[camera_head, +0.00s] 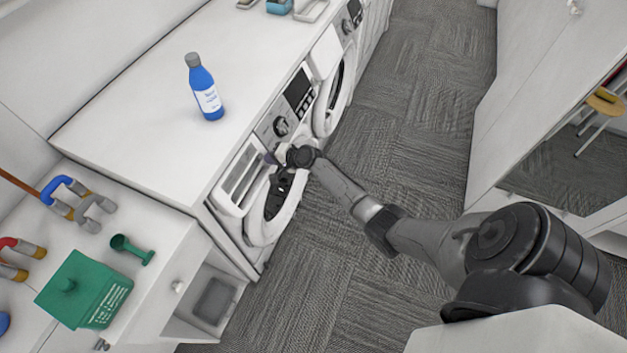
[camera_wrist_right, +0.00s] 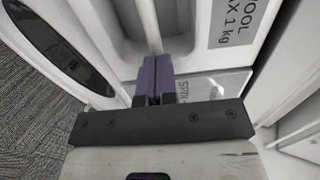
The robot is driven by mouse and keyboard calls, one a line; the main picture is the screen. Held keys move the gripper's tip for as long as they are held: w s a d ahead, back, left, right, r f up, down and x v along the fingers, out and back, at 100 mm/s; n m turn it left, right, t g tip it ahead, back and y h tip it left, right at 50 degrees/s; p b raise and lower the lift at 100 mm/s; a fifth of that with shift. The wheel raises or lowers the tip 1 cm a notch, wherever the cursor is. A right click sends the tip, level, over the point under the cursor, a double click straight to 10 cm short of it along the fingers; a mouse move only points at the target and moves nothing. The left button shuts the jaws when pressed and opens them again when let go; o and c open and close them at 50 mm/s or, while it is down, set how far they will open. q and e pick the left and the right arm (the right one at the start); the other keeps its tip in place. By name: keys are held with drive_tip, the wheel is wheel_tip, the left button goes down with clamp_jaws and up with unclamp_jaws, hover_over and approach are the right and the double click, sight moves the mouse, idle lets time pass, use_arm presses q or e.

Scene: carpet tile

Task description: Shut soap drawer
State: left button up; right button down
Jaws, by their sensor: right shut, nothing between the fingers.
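The soap drawer (camera_head: 241,176) sticks out of the upper left of the nearer washing machine's front, and its open compartments show from above. My right gripper (camera_head: 270,158) is at the drawer's right side, close to the machine's front. In the right wrist view, its purple fingers (camera_wrist_right: 158,76) are shut together with nothing between them. They lie over a white recessed part, and I cannot tell whether they touch it. My left gripper is not in view.
The machine's round door (camera_head: 274,212) is just below the drawer. A blue bottle (camera_head: 205,88) stands on the white counter (camera_head: 140,110). A green box (camera_head: 85,290) and a green scoop (camera_head: 131,248) are on the left cabinet. The carpet (camera_head: 400,130) to the right is clear.

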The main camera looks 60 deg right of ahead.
drive_tip(key=shift+f, duration=0.1)
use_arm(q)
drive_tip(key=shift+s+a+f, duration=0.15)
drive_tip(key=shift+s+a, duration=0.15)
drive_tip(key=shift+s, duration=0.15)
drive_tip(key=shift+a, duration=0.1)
use_arm(e)
drive_tip(key=shift+f, duration=0.15)
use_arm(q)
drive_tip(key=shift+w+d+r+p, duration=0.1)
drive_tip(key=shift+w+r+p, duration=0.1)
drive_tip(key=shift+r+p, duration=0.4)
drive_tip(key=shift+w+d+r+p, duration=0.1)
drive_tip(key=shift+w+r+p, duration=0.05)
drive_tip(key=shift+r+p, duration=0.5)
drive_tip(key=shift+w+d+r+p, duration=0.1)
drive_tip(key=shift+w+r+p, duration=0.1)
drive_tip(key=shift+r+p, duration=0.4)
use_arm(e)
drive_tip(key=v, duration=1.4)
drive_tip(key=shift+r, duration=0.25)
